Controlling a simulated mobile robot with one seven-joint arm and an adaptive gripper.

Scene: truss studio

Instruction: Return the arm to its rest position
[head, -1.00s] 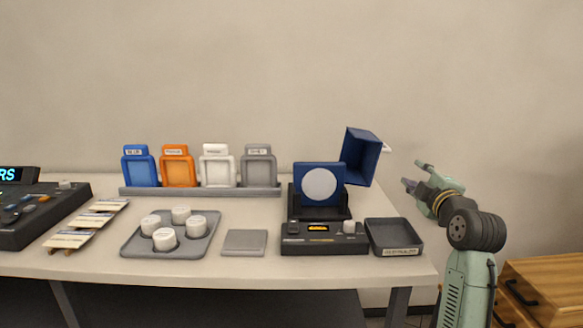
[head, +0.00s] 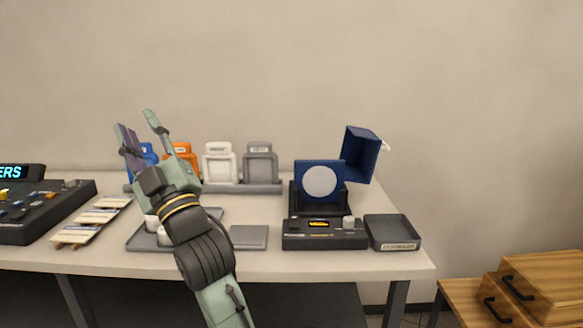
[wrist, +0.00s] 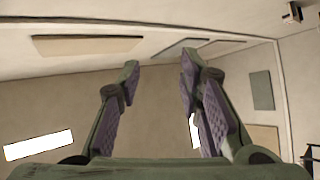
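My gripper (head: 140,132) is raised over the left part of the table in the head view, its fingers pointing up. In the wrist view the two fingers of my gripper (wrist: 159,85) stand well apart with nothing between them, so it is open and empty. My arm crosses in front of the grey tray (head: 216,213) with white round pieces and partly hides it. The fingers also cover part of the blue holder (head: 149,154) and the orange holder (head: 183,150). The wrist view shows only walls, ceiling and panels.
The table (head: 330,264) also bears a white holder (head: 219,163), a grey holder (head: 260,163), a flat grey pad (head: 249,237), a blue frame with a white disc (head: 319,182), a black device (head: 324,241), a dark tray (head: 392,231) and a console (head: 40,216). Wooden drawers (head: 540,290) stand right.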

